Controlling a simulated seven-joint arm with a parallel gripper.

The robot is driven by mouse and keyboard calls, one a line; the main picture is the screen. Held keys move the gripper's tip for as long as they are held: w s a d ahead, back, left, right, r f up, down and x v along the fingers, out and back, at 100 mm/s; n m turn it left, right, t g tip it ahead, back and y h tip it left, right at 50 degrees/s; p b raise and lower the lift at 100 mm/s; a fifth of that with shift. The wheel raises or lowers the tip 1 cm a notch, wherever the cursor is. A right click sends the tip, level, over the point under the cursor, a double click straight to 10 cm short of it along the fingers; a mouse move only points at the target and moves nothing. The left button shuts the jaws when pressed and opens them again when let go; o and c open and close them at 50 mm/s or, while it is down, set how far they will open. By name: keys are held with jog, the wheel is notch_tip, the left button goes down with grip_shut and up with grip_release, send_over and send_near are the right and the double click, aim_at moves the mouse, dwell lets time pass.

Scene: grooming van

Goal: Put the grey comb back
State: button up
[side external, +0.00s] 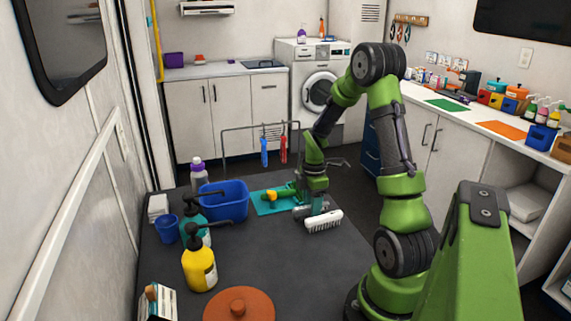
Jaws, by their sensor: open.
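A pale grey comb-like piece (324,221) with a row of teeth on its lower side is on the dark table, in front of the teal mat. My gripper (311,211) is low over the table, right behind this piece, with its jaws open. The piece partly covers the fingers, and I cannot tell whether they touch it. A wire rail (241,128) stands at the table's far edge, with a blue item (264,152) and a red item (283,149) hanging from it.
A teal mat (264,209) holds a green-and-yellow tool (277,194) beside my gripper. A blue tub (226,200), a yellow pump bottle (200,267) and a teal bottle (194,230) stand left. A brown round lid (239,305) is at the front. The table's middle is clear.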

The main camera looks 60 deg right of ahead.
notch_tip(320, 180, up, 10)
jog(key=w+a+r+m+t, duration=0.1)
jog(key=w+a+r+m, duration=0.1)
jog(key=a+r, duration=0.4)
jog(key=s+a+r+m+t, duration=0.1)
jog(key=a+r+m+t, duration=0.1)
jog(key=a, duration=0.5)
jog(key=s+a+r+m+t+y, duration=0.1)
jog(key=s+a+r+m+t, duration=0.1)
jog(key=a+m, duration=0.3)
jog(key=s+a+r+m+t+y, duration=0.1)
jog(key=a+m, duration=0.3)
jog(key=a, duration=0.7)
jog(key=shift+s+a+r+t, duration=0.15)
jog(key=shift+s+r+t, duration=0.25)
jog(key=shift+s+t, duration=0.25)
